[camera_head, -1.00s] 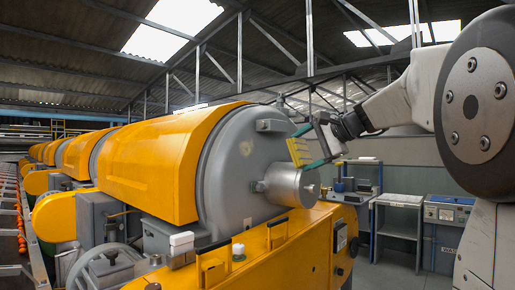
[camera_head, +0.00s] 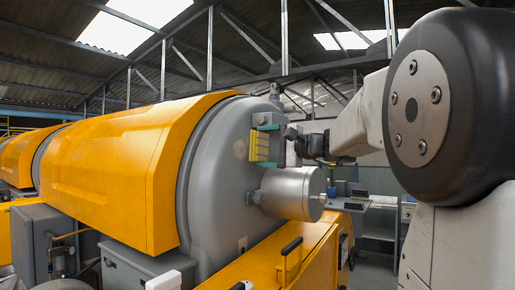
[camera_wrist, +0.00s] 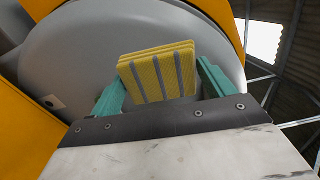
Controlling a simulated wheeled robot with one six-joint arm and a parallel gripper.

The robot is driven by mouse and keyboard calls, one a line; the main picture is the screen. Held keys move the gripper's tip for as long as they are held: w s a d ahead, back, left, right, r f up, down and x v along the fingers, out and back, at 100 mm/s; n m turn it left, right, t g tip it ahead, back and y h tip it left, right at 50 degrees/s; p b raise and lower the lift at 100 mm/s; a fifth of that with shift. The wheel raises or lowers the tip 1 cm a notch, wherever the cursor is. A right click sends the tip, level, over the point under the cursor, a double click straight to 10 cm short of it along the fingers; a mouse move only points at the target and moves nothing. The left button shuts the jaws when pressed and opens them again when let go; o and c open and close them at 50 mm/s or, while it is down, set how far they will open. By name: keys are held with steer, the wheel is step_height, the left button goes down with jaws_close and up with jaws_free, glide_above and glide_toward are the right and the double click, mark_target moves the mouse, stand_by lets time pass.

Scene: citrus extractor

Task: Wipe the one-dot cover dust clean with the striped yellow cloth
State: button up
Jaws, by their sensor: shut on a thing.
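The striped yellow cloth (camera_head: 259,147), a folded pad with grey stripes, is held between the teal fingers of my gripper (camera_head: 267,146). In the wrist view the cloth (camera_wrist: 158,74) stands upright between the fingertips (camera_wrist: 160,86), in front of the grey round cover (camera_wrist: 75,65). A small pale plate (camera_wrist: 54,102) on the cover bears one dark dot. I cannot tell whether the cloth touches the cover.
A silver cylinder (camera_head: 290,193) sticks out of the cover just below my gripper. An orange housing (camera_head: 290,262) with black handles lies lower down. The orange hood (camera_head: 120,175) is at the left. A grey bench (camera_head: 378,215) stands behind at the right.

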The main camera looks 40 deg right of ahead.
mark_target(234, 146)
steer(key=shift+x, duration=2.95)
steer(key=shift+x, duration=0.95)
steer(key=w+d, duration=0.3)
steer(key=d, duration=0.5)
steer(key=shift+s, duration=0.1)
steer(key=shift+s+a, duration=0.5)
steer(key=shift+a, duration=0.85)
steer(key=shift+s+a, duration=0.5)
steer(key=shift+a, duration=0.85)
steer(key=shift+s+a, duration=0.45)
steer(key=shift+a, duration=0.9)
steer(key=w+d, duration=0.3)
steer(key=d, duration=0.5)
steer(key=shift+s+a, duration=0.5)
steer(key=shift+a, duration=0.8)
steer(key=shift+s+a, duration=0.5)
steer(key=shift+a, duration=0.85)
steer(key=shift+s+a, duration=0.45)
steer(key=shift+a, duration=0.85)
